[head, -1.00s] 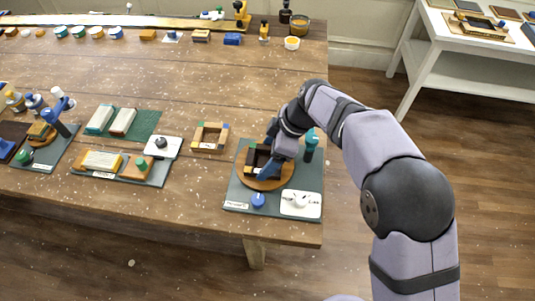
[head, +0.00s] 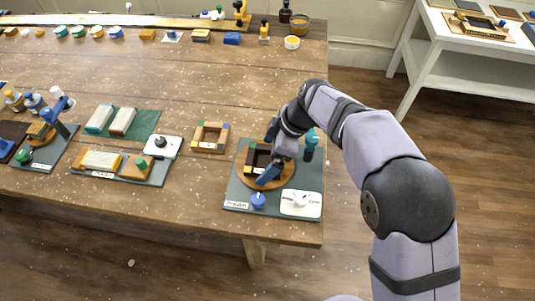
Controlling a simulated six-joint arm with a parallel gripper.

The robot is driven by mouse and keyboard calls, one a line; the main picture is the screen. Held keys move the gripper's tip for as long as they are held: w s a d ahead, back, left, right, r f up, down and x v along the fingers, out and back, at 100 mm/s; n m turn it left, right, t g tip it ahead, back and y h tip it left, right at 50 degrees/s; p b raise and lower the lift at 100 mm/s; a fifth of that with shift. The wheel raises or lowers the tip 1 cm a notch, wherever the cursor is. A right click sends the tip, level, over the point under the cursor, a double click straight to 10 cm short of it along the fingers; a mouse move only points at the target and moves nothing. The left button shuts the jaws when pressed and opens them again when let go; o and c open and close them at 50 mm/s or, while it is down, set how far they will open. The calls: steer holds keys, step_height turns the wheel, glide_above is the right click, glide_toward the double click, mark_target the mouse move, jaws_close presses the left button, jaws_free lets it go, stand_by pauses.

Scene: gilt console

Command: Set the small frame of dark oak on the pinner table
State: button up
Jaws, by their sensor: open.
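A small dark brown frame (head: 251,158) lies on a round wooden disc (head: 243,179) at the right end of the bench. The disc stands on a grey-green mat (head: 233,194) with a small label at its front; its writing is too small to read. I cannot tell for sure that this disc is the pinner table. My gripper (head: 269,153) is open over the right part of the frame, one blue finger toward the back and one toward the front. My wrist and fingers hide part of the frame. Whether a finger still touches it is unclear.
A teal-topped bottle (head: 311,141), a blue knob (head: 258,199) and a white plate (head: 301,204) stand close around the disc. A lighter frame (head: 210,137) lies to the left. Bare wood lies behind. A white side table (head: 465,55) stands apart at upper right.

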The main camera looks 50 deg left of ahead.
steer(key=b+v, duration=0.2)
steer(key=v, duration=0.3)
steer(key=shift+w+r, duration=0.15)
steer(key=shift+r, duration=0.05)
steer(key=shift+b+v, duration=0.3)
steer(key=shift+v, duration=0.65)
